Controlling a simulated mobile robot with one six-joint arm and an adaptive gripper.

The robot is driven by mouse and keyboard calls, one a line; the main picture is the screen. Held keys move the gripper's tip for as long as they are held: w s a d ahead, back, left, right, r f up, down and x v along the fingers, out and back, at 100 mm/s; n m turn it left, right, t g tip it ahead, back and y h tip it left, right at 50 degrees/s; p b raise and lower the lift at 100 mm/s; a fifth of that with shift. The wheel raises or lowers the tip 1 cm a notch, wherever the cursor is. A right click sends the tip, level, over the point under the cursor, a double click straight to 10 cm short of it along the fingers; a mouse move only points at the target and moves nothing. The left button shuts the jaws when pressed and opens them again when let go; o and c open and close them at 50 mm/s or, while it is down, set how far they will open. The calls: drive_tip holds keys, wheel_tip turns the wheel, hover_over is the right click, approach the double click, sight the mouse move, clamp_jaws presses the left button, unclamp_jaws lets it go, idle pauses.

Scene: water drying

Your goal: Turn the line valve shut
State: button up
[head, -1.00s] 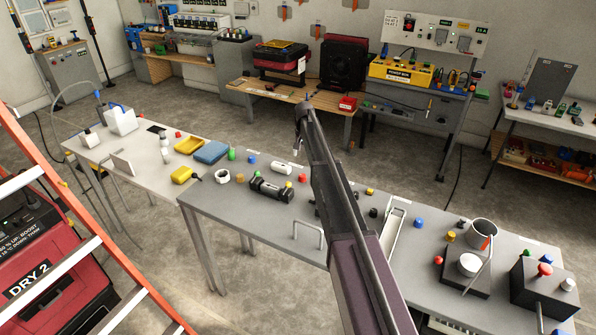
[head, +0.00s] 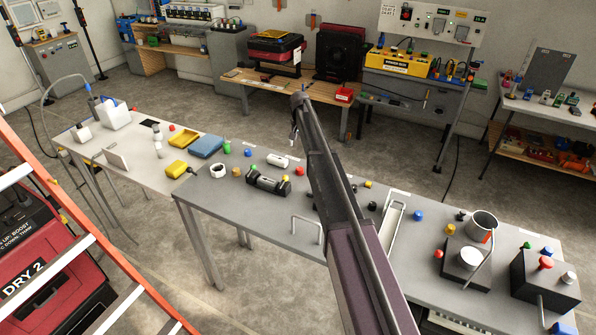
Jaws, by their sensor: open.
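My arm reaches from the bottom middle up over the grey bench (head: 270,222). My gripper (head: 293,132) is at its far end, small and seen from behind; its jaws look open and I see nothing held. I cannot tell for certain which part is the line valve. A dark box (head: 545,285) at the right end of the bench carries a red knob (head: 546,262) and a pale knob (head: 569,278). A blue part (head: 564,328) shows at the bottom right edge. The gripper is far from these. My arm hides part of the bench.
A metal cup (head: 483,225) and a dark block with a white cylinder (head: 470,257) stand on the bench, with several small coloured caps. A ladder (head: 80,225) and a red dryer (head: 50,270) are at left. Open floor (head: 215,100) lies behind the benches.

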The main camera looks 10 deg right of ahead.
sight(299, 169)
drive_tip(key=shift+f+b, duration=6.35)
drive_tip(key=shift+f, duration=0.2)
drive_tip(key=shift+c, duration=0.2)
clamp_jaws()
